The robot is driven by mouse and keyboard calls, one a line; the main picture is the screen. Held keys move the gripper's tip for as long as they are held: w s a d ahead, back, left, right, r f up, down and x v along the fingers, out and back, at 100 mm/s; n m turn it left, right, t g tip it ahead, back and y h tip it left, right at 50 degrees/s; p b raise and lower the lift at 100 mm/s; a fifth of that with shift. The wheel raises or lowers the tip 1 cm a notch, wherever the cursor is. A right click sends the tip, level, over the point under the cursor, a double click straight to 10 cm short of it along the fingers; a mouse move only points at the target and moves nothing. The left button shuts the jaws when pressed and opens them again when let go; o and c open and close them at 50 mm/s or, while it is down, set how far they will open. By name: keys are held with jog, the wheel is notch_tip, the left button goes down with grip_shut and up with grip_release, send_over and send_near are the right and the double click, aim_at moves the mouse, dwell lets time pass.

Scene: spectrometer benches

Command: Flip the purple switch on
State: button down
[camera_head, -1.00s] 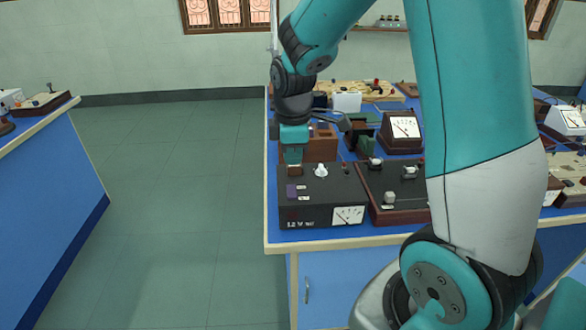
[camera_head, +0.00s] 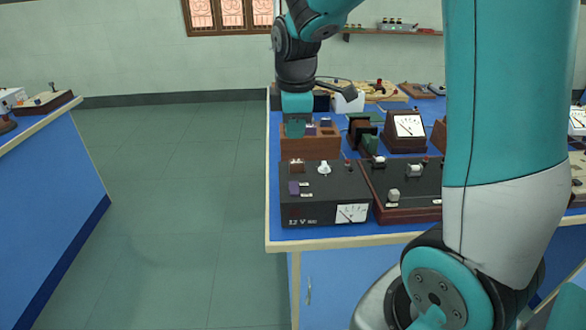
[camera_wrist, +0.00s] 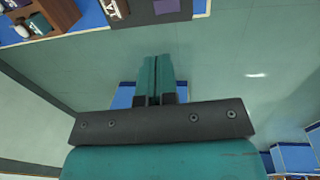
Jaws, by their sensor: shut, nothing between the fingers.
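The purple switch (camera_head: 294,187) is on the top left of a black power supply box (camera_head: 345,184) at the near left corner of the blue bench. Small white labels sit beside it; I cannot tell which way it is tipped. It also shows at the top edge of the wrist view (camera_wrist: 166,6). My gripper (camera_head: 294,130) points down, shut and empty, above and behind the switch, apart from the box. In the wrist view its two teal fingers (camera_wrist: 158,62) are together, with floor behind them.
Behind the box is a brown wooden block (camera_head: 310,145). A second dark instrument (camera_head: 403,190) stands close on the right, with a meter (camera_head: 408,126) behind. A white knob (camera_head: 323,168) rises from the box top. Open floor lies left of the bench.

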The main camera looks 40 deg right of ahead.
aim_at(294, 183)
jog(key=shift+w, duration=0.1)
jog(key=shift+f, duration=0.1)
jog(key=f, duration=0.4)
jog(key=w+f, duration=0.1)
jog(key=f, duration=0.4)
jog(key=d+f, duration=0.1)
jog(key=f, duration=0.3)
jog(key=shift+w+f, duration=0.3)
jog(key=shift+f, duration=0.05)
jog(key=shift+d+p, duration=0.1)
jog(key=shift+p, duration=0.3)
